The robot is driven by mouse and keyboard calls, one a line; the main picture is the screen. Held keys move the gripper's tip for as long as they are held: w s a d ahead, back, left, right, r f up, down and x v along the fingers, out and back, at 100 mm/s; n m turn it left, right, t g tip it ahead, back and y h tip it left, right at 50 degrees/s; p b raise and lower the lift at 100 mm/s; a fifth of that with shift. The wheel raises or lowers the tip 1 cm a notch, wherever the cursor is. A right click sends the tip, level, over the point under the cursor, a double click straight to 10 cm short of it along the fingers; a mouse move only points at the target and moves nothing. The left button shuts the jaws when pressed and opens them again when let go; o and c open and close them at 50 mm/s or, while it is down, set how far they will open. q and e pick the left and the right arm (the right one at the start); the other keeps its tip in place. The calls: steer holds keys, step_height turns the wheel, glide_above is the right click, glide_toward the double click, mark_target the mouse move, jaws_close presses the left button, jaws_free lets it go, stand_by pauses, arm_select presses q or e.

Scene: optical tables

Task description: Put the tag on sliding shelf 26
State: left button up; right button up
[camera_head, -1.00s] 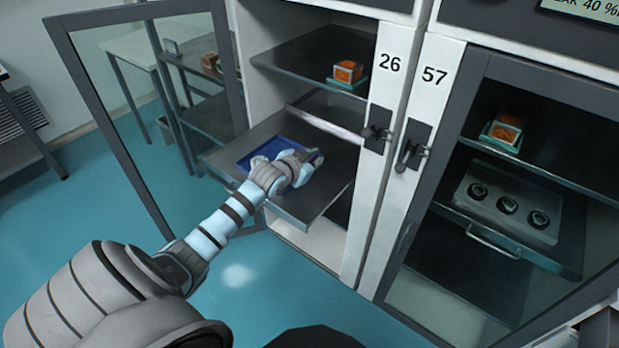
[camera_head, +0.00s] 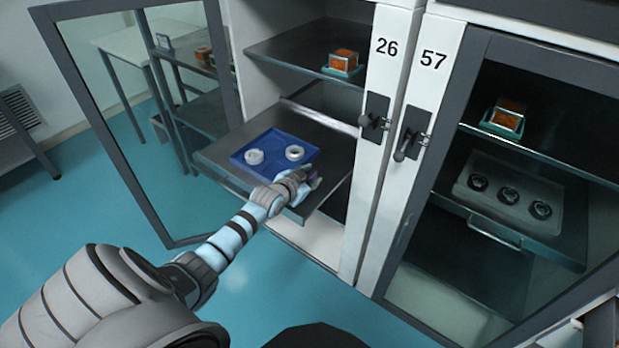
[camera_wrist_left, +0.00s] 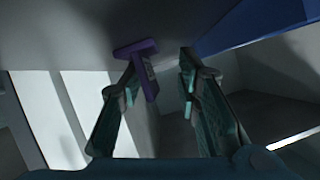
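The sliding shelf (camera_head: 222,155) is pulled out of the open cabinet beside the label 26 (camera_head: 387,47). The small purple tag (camera_wrist_left: 148,68) is T-shaped, with a flat foot and a plate with pale marks. In the left wrist view it is against or close beside the left finger, its foot at the grey surface. In the head view only a bit of purple (camera_head: 316,181) shows by my left gripper (camera_head: 306,178), at the shelf's front right corner. My left gripper (camera_wrist_left: 160,75) is open, with a clear gap between the tag and the right finger. My right gripper is out of view.
A blue tray (camera_head: 240,162) with two white rings lies on the pulled-out shelf. An orange box (camera_head: 343,62) stands on the shelf above. The open glass door (camera_head: 150,225) is at the left. Cabinet 57 (camera_head: 433,60) is at the right.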

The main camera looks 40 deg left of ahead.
arm_select(q)
steer(key=shift+s+r, duration=0.1)
steer(key=shift+s, duration=0.05)
steer(key=p+v, duration=0.6)
steer(key=v, duration=0.5)
steer(key=shift+s+d+r, duration=0.15)
steer(key=shift+s+r, duration=0.05)
steer(key=shift+s, duration=0.15)
steer(key=shift+f, duration=0.1)
